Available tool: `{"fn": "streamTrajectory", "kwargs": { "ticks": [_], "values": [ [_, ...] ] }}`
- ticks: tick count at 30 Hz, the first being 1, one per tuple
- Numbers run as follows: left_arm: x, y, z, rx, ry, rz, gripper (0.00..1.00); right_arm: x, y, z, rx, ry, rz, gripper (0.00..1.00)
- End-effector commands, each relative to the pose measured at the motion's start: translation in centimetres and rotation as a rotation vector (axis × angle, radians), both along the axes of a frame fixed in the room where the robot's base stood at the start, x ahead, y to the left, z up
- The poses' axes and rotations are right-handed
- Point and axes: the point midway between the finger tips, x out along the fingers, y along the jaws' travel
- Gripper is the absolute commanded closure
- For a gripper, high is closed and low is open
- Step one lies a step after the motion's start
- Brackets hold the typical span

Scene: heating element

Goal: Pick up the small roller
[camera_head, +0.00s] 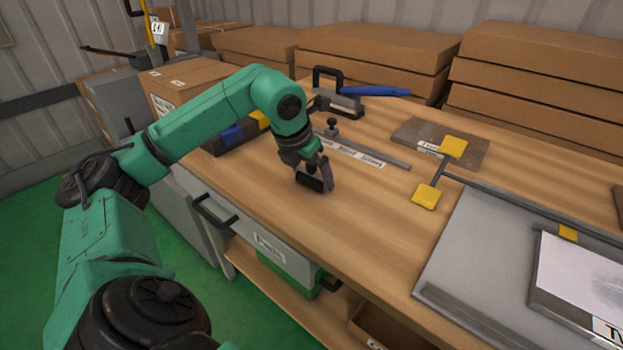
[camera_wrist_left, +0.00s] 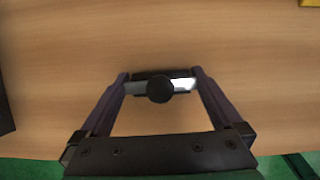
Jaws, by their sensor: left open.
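My left gripper (camera_head: 318,178) is low over the wooden workbench, near its front edge, pointing down. In the left wrist view, its two dark fingers (camera_wrist_left: 162,77) are apart on either side of a small object that looks like the small roller (camera_wrist_left: 160,90). The roller has a round black knob on top and a black and shiny pale body lying crosswise between the fingertips. The fingertips are very close to its ends; I cannot tell whether they touch. In the head view, the gripper partly hides the roller, and a dark part (camera_head: 308,183) shows at the fingers. My right gripper is not in view.
A metal rail (camera_head: 375,155) with a black-knobbed piece (camera_head: 332,128) lies behind the gripper. A black-handled tool (camera_head: 340,98) with a blue lever stands further back. A grey plate (camera_head: 480,240) and yellow pads (camera_head: 425,196) lie right. Cardboard boxes (camera_head: 370,55) line the back.

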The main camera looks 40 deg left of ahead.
Motion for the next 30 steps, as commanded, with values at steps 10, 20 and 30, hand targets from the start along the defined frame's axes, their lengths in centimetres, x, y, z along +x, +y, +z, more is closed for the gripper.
{"fn": "streamTrajectory", "kwargs": {
  "ticks": [10, 20, 30],
  "values": [
    [0.0, 0.0, 0.1, 0.000, -0.001, 0.001, 0.76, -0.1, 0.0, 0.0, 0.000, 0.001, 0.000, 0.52],
    [0.1, 0.0, 1.4, -0.002, -0.005, 0.000, 0.76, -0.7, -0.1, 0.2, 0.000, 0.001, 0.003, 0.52],
    [0.1, -0.2, 13.5, -0.005, -0.009, -0.003, 0.76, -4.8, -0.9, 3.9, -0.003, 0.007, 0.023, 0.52]
  ]
}}
